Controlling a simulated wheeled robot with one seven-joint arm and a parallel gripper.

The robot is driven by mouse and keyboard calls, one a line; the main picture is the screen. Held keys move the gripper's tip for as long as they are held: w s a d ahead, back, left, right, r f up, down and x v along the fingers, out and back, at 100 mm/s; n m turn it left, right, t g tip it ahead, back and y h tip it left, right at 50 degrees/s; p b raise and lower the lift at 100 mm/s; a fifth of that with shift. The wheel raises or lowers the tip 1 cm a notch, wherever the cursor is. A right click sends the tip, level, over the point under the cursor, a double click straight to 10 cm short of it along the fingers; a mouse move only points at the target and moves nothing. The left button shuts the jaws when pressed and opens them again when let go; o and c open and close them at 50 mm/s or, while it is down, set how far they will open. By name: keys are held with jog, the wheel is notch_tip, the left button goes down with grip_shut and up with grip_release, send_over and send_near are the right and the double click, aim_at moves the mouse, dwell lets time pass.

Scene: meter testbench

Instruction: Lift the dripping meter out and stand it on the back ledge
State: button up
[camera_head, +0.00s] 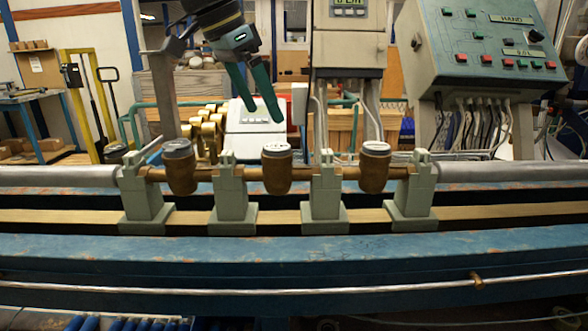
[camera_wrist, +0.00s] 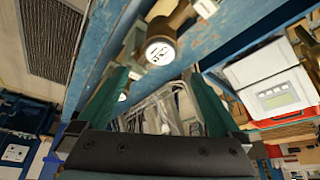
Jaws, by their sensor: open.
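Three brown-brass meters with grey-rimmed round tops stand in a row on the bench in the head view: a left meter (camera_head: 181,172), a middle meter (camera_head: 277,172) and a right meter (camera_head: 374,172). Each sits between grey-green clamp blocks. No drip is visible, so I cannot tell which one leaks. My gripper (camera_head: 264,114) is open and empty, above and behind the row, between the left and middle meters in the picture. The wrist view shows its two green fingers (camera_wrist: 155,76) apart, with a meter's white dial (camera_wrist: 160,51) beyond them. I cannot clearly identify the back ledge.
Clamp blocks (camera_head: 327,200) stand close beside the meters. A grey pipe (camera_head: 490,172) runs right. Behind are a white device with a display (camera_head: 250,120), several brass fittings (camera_head: 207,128), a cabled box (camera_head: 348,50) and a control panel (camera_head: 490,48). The blue front beam (camera_head: 300,250) is clear.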

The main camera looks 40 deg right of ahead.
aim_at(275, 146)
jog(key=x, duration=0.5)
jog(key=shift+a+f+p+x, duration=0.15)
jog(key=shift+p+x, duration=0.1)
jog(key=shift+x, duration=0.65)
jog(key=shift+a+p+x, duration=0.15)
jog(key=shift+p+x, duration=0.1)
jog(key=shift+x, duration=0.6)
jog(key=shift+a+f+p+x, duration=0.15)
jog(key=shift+p+x, duration=0.1)
jog(key=shift+x, duration=0.65)
jog(key=shift+w+r, duration=0.1)
jog(key=shift+r, duration=0.05)
grip_shut()
